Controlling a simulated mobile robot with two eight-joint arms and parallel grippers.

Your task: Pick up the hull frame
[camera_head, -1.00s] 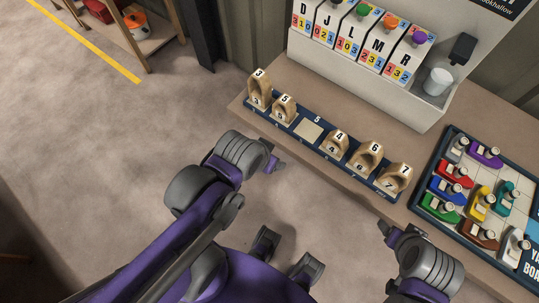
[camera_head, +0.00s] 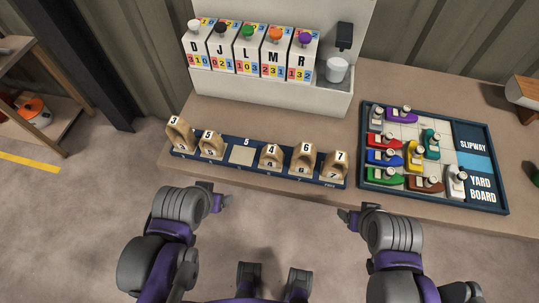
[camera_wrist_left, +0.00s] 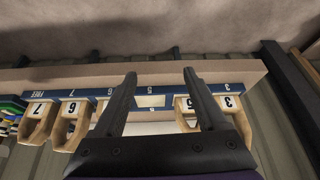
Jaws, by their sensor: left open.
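Several wooden arch-shaped hull frames stand in a row on a dark blue numbered rack (camera_head: 218,158) at the table's front edge. From the left they are frame 3 (camera_head: 179,135), frame 5 (camera_head: 211,144), a bare pale slot (camera_head: 242,155) marked 5, frame 4 (camera_head: 271,155), frame 6 (camera_head: 304,160) and frame 7 (camera_head: 335,166). My left gripper (camera_head: 226,201) is in front of the rack, open and empty; in the left wrist view its fingers (camera_wrist_left: 160,80) are spread across the bare slot. My right gripper (camera_head: 346,214) is in front of the rack's right end; its jaw opening is unclear.
A yard board (camera_head: 481,190) with several coloured toy boats lies right of the rack. Behind stands a white cabinet (camera_head: 270,92) with lettered number blocks and a cup (camera_head: 337,70). A shelf (camera_head: 60,128) stands at far left.

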